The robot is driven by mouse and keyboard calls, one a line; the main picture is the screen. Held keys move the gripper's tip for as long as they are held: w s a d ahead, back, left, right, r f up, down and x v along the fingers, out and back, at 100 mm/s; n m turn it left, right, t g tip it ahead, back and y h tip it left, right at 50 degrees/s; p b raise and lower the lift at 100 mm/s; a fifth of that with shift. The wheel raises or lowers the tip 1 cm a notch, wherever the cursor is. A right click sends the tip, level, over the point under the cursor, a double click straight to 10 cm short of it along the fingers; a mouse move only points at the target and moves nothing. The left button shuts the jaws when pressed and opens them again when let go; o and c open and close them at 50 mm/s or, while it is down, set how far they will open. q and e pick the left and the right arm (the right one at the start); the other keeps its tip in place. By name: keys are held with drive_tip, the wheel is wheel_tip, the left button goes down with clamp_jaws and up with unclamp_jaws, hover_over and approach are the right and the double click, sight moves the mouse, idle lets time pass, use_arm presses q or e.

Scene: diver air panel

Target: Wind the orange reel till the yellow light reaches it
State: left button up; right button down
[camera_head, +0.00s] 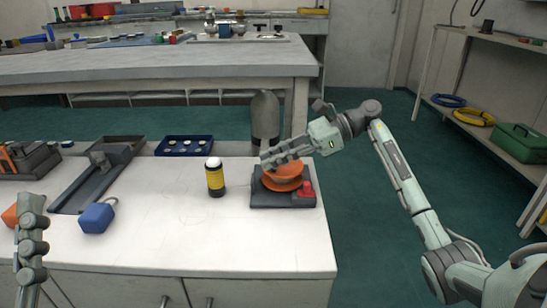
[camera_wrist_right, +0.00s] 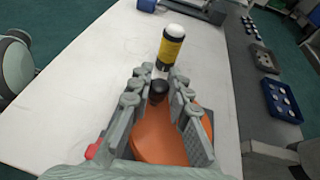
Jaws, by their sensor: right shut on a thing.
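The orange reel (camera_head: 284,180) sits on a dark base at the right of the white table, with a red part at the base's corner. It also shows in the right wrist view (camera_wrist_right: 152,140), with a dark knob (camera_wrist_right: 158,89) on it. My right gripper (camera_head: 268,163) is over the reel and shut on the knob, which shows between its fingers. The yellow light (camera_head: 216,181), an upright yellow-and-black cylinder with a white top, stands left of the reel, apart from it. It also shows beyond the fingertips in the right wrist view (camera_wrist_right: 171,48). My left gripper (camera_head: 31,235) is at the left edge.
A blue padlock-like block (camera_head: 96,218), a grey channel-shaped holder (camera_head: 98,185) and a blue tray (camera_head: 184,146) are on the left of the table. A grey cylinder (camera_head: 265,120) rises behind the reel. The table's front middle is clear.

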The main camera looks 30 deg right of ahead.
drive_tip(key=shift+w+f+m+t+h, duration=0.1)
drive_tip(key=shift+m+t+h, duration=0.3)
drive_tip(key=shift+m, duration=0.1)
idle(0.4)
